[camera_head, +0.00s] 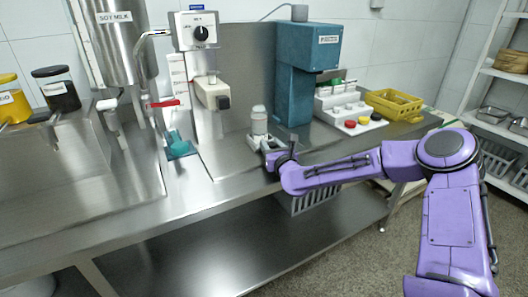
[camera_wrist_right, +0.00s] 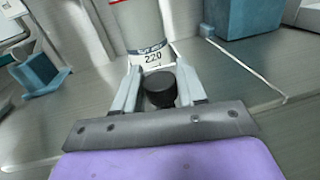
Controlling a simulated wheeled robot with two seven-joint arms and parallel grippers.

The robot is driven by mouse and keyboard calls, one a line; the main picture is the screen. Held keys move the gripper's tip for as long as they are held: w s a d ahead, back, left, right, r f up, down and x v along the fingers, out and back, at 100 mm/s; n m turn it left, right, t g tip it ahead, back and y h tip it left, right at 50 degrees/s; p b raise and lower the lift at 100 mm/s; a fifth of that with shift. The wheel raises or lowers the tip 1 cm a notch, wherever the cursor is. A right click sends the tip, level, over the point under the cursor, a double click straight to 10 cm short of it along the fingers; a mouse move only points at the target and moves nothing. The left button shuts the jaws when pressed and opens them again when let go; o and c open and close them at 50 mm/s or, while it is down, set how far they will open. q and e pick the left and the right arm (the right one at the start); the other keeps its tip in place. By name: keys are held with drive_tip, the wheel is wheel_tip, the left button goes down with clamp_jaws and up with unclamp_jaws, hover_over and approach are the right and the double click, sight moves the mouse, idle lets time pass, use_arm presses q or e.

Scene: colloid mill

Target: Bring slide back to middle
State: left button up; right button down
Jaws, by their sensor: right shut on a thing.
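The slide (camera_head: 255,141) is a low metal piece on the steel counter, in front of the teal machine and to its left. A grey-white cylinder (camera_head: 259,121) stands upright on it; in the right wrist view the cylinder (camera_wrist_right: 143,35) carries a "220" label. My right gripper (camera_head: 276,156) is at the slide's near end. In the right wrist view its two fingers (camera_wrist_right: 158,92) close around a black round knob (camera_wrist_right: 159,86) just in front of the cylinder. The gripper hides much of the slide's near end. My left gripper is not in view.
The teal machine (camera_head: 308,72) stands behind and right of the slide. A dispenser (camera_head: 212,92) and a small teal stand (camera_head: 179,146) are to the left. A button panel (camera_head: 350,112) and yellow basket (camera_head: 393,104) are at right. The counter's front left is clear.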

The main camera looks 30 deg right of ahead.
drive_tip(key=shift+s+d+f, duration=0.1)
drive_tip(key=shift+s+d, duration=0.05)
drive_tip(key=shift+d, duration=1.55)
drive_tip(key=c, duration=1)
unclamp_jaws()
drive_tip(key=shift+c, duration=0.2)
drive_tip(key=v, duration=0.2)
drive_tip(key=p+v, duration=0.1)
drive_tip(key=v, duration=0.4)
drive_tip(key=shift+d+r, duration=0.15)
drive_tip(key=shift+r, duration=0.25)
drive_tip(key=p+v, duration=0.2)
drive_tip(key=p, duration=0.2)
drive_tip(key=shift+s+a, duration=0.25)
drive_tip(key=shift+s, duration=0.1)
drive_tip(key=shift+s+a+f+p, duration=0.15)
drive_tip(key=shift+s+f+p, duration=0.15)
drive_tip(key=shift+p, duration=0.05)
drive_tip(key=shift+f, duration=0.15)
